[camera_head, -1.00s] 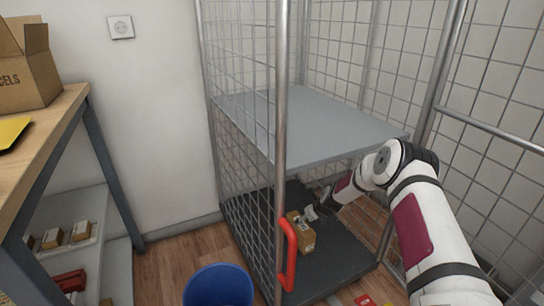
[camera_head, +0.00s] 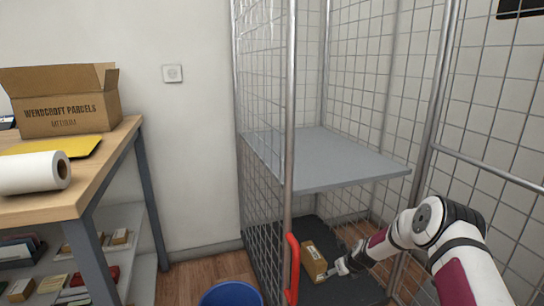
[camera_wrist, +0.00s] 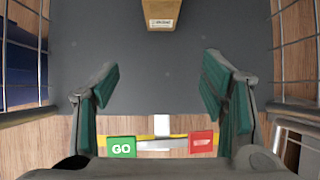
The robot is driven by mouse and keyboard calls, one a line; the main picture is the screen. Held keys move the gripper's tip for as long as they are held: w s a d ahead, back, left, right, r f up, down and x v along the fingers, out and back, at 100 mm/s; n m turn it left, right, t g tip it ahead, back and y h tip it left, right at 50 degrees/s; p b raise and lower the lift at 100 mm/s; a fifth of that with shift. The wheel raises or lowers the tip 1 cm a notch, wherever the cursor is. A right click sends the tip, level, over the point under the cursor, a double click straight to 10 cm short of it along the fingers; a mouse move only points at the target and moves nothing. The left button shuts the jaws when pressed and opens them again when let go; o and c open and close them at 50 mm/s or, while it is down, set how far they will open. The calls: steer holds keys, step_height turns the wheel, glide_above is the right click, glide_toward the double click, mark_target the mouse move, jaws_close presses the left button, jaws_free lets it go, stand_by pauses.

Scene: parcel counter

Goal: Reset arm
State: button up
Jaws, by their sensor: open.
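My arm reaches from the right into the lower part of the wire cage trolley (camera_head: 290,120). My gripper (camera_head: 343,266) is low in the cage, just right of a small brown parcel (camera_head: 314,261) on the dark base (camera_head: 340,290). In the wrist view my gripper (camera_wrist: 160,85) is open, its two green-padded fingers wide apart with nothing between them. The parcel (camera_wrist: 163,14) stands beyond the fingertips at the top edge of that view, apart from them, with a white label on it.
A grey shelf (camera_head: 330,160) spans the cage above my forearm. A red handle (camera_head: 293,268) and upright post are at the cage's front. A blue bin (camera_head: 231,294) stands left. A wooden counter (camera_head: 95,178) carries a carton (camera_head: 65,100) and a white roll (camera_head: 35,173).

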steer(key=s+a+r+n, duration=0.1)
steer(key=s+r+n, duration=0.15)
steer(key=r, duration=0.45)
steer(key=s+a+r+n+g, duration=0.1)
steer(key=a+r+n, duration=0.15)
steer(key=r, duration=0.35)
steer(key=s+a+r+n, duration=0.1)
steer(key=s+r+n, duration=0.1)
steer(key=r+n, duration=0.35)
steer(key=s+a+r+n+g, duration=0.2)
steer(key=s+r+n, duration=0.4)
steer(key=s+r, duration=0.9)
steer(key=s+r+n+g+h, duration=0.1)
steer(key=s+r+n, duration=0.4)
steer(key=s, duration=0.5)
steer(key=s+r+n+g+h, duration=0.1)
steer(key=s+r+n, duration=0.2)
steer(key=s+r, duration=0.5)
steer(key=s+d+f+n+g, duration=0.15)
steer(key=s+n, duration=0.65)
steer(key=s, duration=1.6)
step_height(320, 180, up, 34)
steer(key=t+p, duration=0.4)
steer(key=p, duration=3)
